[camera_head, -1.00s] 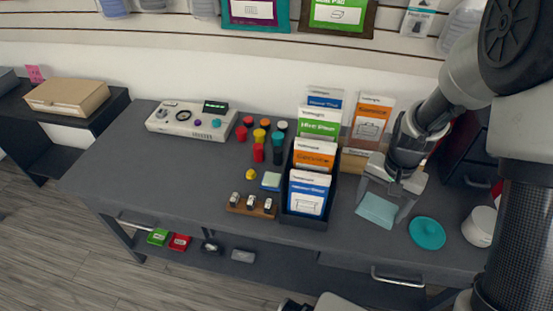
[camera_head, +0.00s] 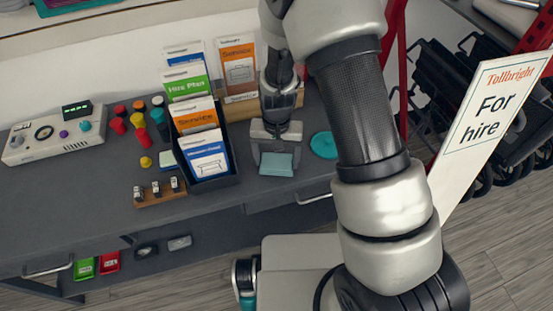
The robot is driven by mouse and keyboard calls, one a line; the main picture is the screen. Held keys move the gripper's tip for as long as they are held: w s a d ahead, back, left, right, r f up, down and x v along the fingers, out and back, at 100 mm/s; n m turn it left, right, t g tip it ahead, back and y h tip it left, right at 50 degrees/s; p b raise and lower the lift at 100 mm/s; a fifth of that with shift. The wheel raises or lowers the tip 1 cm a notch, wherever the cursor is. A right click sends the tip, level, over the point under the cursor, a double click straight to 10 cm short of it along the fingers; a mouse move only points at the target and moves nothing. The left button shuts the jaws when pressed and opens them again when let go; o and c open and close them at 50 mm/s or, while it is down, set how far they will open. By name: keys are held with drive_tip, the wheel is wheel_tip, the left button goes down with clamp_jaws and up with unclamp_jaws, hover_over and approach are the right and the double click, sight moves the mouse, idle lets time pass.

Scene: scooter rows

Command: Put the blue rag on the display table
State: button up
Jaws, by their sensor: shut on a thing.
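The blue rag (camera_head: 277,164) is a small pale blue-teal square of cloth at the right part of the dark grey display table (camera_head: 75,200). My gripper (camera_head: 276,150) points down over the table and is shut on the rag's far edge. The rag's near part sticks out from between the fingers. I cannot tell whether the rag touches the tabletop.
A black rack (camera_head: 215,175) of leaflets stands left of my gripper. A teal disc (camera_head: 323,145) lies to its right. A control box (camera_head: 55,133), coloured knobs and a wooden block (camera_head: 160,192) are further left. A "For hire" sign (camera_head: 495,110) stands at right.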

drive_tip(key=shift+f, duration=0.1)
drive_tip(key=shift+f, duration=0.15)
drive_tip(key=o, duration=1.2)
wheel_tip(320, 180, up, 12)
drive_tip(key=r+p, duration=0.1)
drive_tip(key=p, duration=0.1)
wheel_tip(320, 180, up, 6)
hover_over(277, 161)
drive_tip(key=d, duration=0.2)
drive_tip(key=s+d+r+t, duration=0.2)
drive_tip(key=s+d+r, duration=0.3)
drive_tip(key=s+r, duration=0.3)
drive_tip(key=s+d+r+n+t, duration=0.1)
drive_tip(key=s+d+r+t, duration=0.2)
drive_tip(key=s+d+r, duration=0.2)
drive_tip(key=s+r, duration=0.3)
drive_tip(key=r, duration=0.3)
drive_tip(key=shift+s+d+t, duration=0.15)
drive_tip(key=shift+d+t, duration=0.1)
drive_tip(key=shift+t, duration=0.05)
